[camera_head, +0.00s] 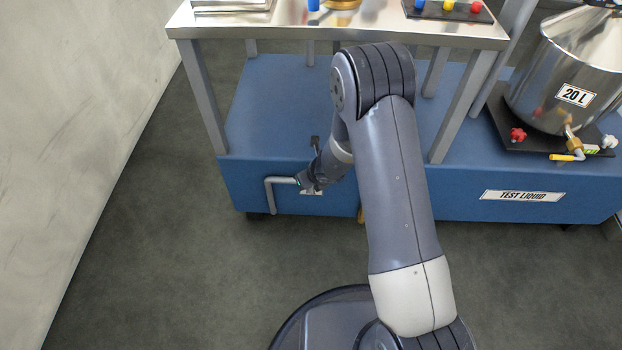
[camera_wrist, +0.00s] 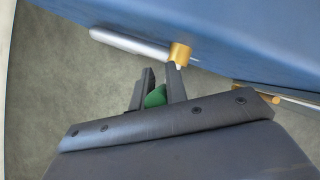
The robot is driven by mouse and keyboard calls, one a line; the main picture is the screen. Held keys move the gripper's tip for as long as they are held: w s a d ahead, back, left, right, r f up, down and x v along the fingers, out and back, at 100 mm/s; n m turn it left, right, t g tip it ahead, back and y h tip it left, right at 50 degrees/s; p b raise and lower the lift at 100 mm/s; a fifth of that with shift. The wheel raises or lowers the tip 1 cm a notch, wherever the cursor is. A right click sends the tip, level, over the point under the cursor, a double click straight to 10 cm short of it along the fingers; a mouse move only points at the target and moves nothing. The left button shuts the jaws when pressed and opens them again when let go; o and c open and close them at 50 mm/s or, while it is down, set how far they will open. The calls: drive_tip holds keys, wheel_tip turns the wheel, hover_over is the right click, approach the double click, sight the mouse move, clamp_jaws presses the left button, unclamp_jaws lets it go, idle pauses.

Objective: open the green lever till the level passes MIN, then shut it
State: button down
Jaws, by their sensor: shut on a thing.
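In the wrist view, the green lever (camera_wrist: 155,97) shows between the two fingers of my gripper (camera_wrist: 158,88), which is shut on it. A brass fitting (camera_wrist: 180,53) on a grey pipe (camera_wrist: 130,43) is just beyond the fingertips. In the head view, my gripper (camera_head: 299,183) is low at the front of the blue cart, beside the bent grey pipe (camera_head: 270,193). Only a speck of green shows there. My gripper hides most of the lever and valve. I cannot make out a level or a MIN mark in either view.
The blue cart (camera_head: 245,185) has a TEST LIQUID label (camera_head: 522,196) on its front. A steel 20 L tank (camera_head: 560,75) with a yellow-handled valve (camera_head: 567,157) stands at the right. A metal table (camera_head: 225,28) is above. Dark floor lies in front, a wall (camera_head: 70,120) at left.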

drive_tip(key=shift+a, duration=0.1)
idle(0.4)
drive_tip(key=c, duration=1.4)
unclamp_jaws()
drive_tip(key=p+v, duration=0.3)
drive_tip(key=v, duration=0.7)
drive_tip(key=shift+r+p, duration=0.3)
drive_tip(key=shift+r, duration=0.05)
drive_tip(key=shift+s, duration=0.15)
drive_tip(key=b+x, duration=0.3)
drive_tip(key=x, duration=0.7)
drive_tip(key=shift+f+b, duration=0.3)
drive_tip(key=shift+f, duration=0.1)
